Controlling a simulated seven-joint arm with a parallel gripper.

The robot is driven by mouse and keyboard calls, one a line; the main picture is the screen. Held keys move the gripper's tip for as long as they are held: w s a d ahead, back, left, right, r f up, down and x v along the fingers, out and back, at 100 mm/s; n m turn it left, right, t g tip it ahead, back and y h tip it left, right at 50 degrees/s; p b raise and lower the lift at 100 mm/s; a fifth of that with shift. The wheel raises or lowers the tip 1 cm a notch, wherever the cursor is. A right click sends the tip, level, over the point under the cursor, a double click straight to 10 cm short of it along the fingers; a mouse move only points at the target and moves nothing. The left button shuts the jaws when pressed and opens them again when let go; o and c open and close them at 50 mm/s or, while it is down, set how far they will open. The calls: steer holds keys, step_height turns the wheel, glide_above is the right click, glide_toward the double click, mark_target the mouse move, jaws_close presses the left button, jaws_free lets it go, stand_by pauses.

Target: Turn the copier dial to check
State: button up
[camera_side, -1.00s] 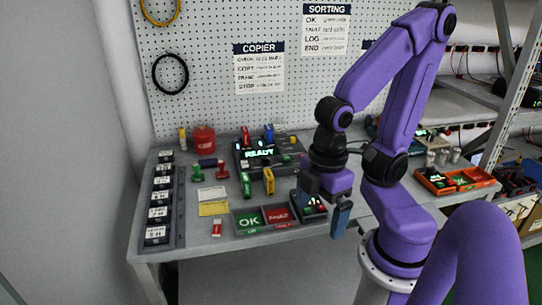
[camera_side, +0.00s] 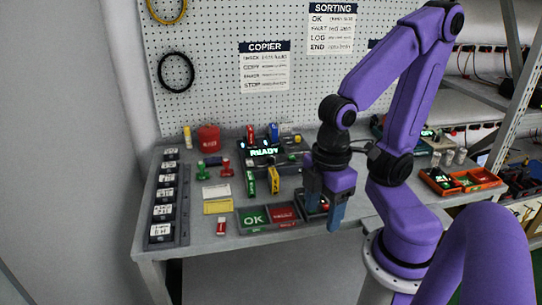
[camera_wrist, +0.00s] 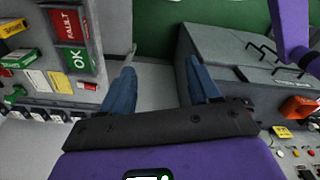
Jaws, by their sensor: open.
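The copier (camera_side: 250,162) is a dark unit with a lit green READY display (camera_side: 264,153), at the back middle of the bench in the side view. Its dial is too small to make out for certain among the coloured parts there. My gripper (camera_side: 321,204) is open and empty, with blue fingers pointing down above the bench's front edge, to the right of and nearer than the copier. In the wrist view my gripper (camera_wrist: 161,86) shows both fingers apart with nothing between them. The copier does not show clearly in the wrist view.
A green OK and red FAULT tray (camera_side: 268,227) lies at the front edge, left of my gripper. Two upright blocks, green (camera_side: 250,183) and yellow (camera_side: 273,180), stand before the copier. A dark rack (camera_side: 166,205) lines the left. An orange bin (camera_side: 462,184) is at right.

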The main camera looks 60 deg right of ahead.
steer(key=w+d+r+m, duration=0.2)
steer(key=w+d+m, duration=0.1)
steer(key=w, duration=0.9)
steer(key=w+d+r+m, duration=0.2)
steer(key=w+d+m, duration=0.2)
steer(key=w, duration=0.8)
steer(key=m, duration=0.5)
glide_above(271, 156)
steer(key=f, duration=0.1)
step_height(271, 156, down, 17)
steer(key=shift+r, duration=0.15)
steer(key=c, duration=1)
